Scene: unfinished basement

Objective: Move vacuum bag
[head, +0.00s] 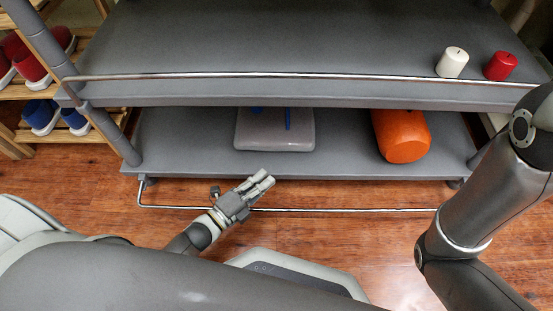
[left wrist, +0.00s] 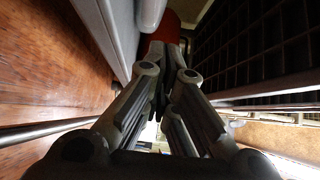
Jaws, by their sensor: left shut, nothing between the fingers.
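The vacuum bag, a flat pale grey pack (head: 272,135) with blue marks on top, lies on the lower grey shelf (head: 190,150), near its front edge. My left gripper (head: 265,179) is shut and empty, just in front of that shelf edge and below the bag in the head view; it does not touch the bag. In the left wrist view the closed fingers (left wrist: 172,52) point along the shelf toward a pale edge (left wrist: 150,14), probably the bag, and a red-orange shape. My right arm shows at the right, but its gripper is out of view.
An orange roll (head: 402,137) lies right of the bag. A white candle (head: 452,62) and a red candle (head: 499,66) stand on the upper shelf (head: 270,45), which overhangs the lower one. A metal rail (head: 330,209) runs low in front. Shoes sit on a wooden rack at left.

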